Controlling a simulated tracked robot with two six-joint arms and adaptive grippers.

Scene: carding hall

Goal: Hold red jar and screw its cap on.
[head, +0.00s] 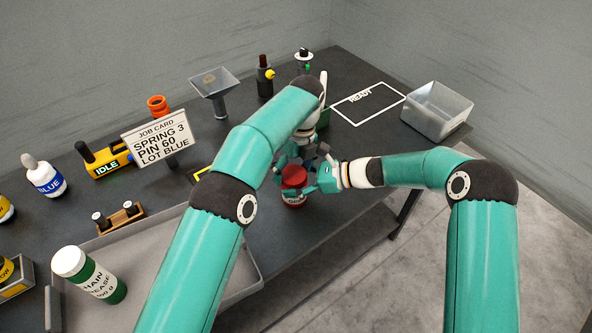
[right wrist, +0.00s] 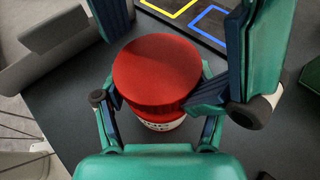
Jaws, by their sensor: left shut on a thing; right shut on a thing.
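The red jar (head: 294,202), with a white label, stands near the table's front edge. Its red cap (right wrist: 157,72) is level above the jar's mouth; I cannot tell whether it touches or is threaded. My right gripper (head: 312,186) comes in from the right and is shut on the jar's body, low down. My left gripper (head: 294,160) reaches down from above and is shut on the cap. In the right wrist view its dark fingers flank the cap, and the jar (right wrist: 160,121) shows only as a strip below it.
A grey tray (head: 251,280) lies at the front left, with a grease jar (head: 90,273) in it. The job card (head: 160,139) stands left of my left arm. A READY outline (head: 374,120) is empty; a metal bin (head: 437,110) stands at its right.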

